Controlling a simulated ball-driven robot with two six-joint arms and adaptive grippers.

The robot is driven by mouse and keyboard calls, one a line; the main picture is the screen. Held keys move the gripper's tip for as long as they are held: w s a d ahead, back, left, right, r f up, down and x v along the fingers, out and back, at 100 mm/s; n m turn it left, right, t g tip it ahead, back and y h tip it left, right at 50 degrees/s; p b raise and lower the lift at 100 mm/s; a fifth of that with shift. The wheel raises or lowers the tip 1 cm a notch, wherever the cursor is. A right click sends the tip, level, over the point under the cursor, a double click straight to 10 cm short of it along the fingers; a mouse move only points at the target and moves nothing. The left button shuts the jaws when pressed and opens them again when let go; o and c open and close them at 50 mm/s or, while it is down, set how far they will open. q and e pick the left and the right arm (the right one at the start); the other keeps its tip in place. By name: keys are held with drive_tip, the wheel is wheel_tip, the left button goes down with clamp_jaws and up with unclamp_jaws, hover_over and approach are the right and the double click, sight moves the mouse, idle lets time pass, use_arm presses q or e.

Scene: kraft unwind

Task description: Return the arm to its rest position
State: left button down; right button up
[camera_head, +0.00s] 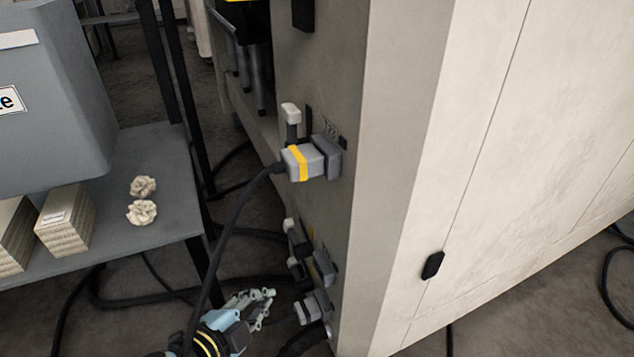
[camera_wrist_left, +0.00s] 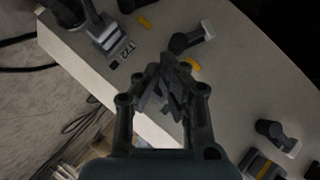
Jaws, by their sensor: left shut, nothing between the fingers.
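My left gripper (camera_head: 262,304) is low in the head view, just left of the cabinet's lower connectors. It is shut and empty; its closed fingers also show in the left wrist view (camera_wrist_left: 170,92), in front of the cabinet face. A grey plug with a yellow band (camera_head: 303,163) sits at the upper socket of the beige cabinet (camera_head: 405,150), with a black cable hanging from it. A white-tipped lever (camera_head: 291,113) stands above that plug. My right gripper does not show.
Lower connectors (camera_head: 314,306) stick out of the cabinet close to my left gripper. A grey shelf (camera_head: 165,165) at left carries a grey bin (camera_head: 55,110), paper stacks (camera_head: 66,222) and two crumpled papers (camera_head: 142,212). Black cables (camera_head: 130,302) loop across the floor.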

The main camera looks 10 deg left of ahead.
use_arm(q)
drive_tip(key=s+a+n+g+y, duration=0.6)
drive_tip(key=s+a+n, duration=0.4)
drive_tip(key=s+a, duration=0.45)
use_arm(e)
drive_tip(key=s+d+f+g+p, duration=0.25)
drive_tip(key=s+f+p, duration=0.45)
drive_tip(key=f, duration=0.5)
use_arm(q)
drive_tip(key=s+f+n+g+p, duration=0.1)
drive_tip(key=s+f+g+p, duration=0.1)
drive_tip(key=s, duration=0.7)
drive_tip(key=s+f+n+g+p, duration=0.2)
drive_tip(key=s+p, duration=0.3)
drive_tip(key=s, duration=0.5)
drive_tip(key=s+f+n+g+h+p, duration=0.1)
drive_tip(key=s+p, duration=0.3)
drive_tip(key=s, duration=0.5)
drive_tip(key=shift+s+d+f+n+g, duration=0.3)
drive_tip(key=shift+f+g, duration=0.3)
drive_tip(key=shift+f, duration=0.25)
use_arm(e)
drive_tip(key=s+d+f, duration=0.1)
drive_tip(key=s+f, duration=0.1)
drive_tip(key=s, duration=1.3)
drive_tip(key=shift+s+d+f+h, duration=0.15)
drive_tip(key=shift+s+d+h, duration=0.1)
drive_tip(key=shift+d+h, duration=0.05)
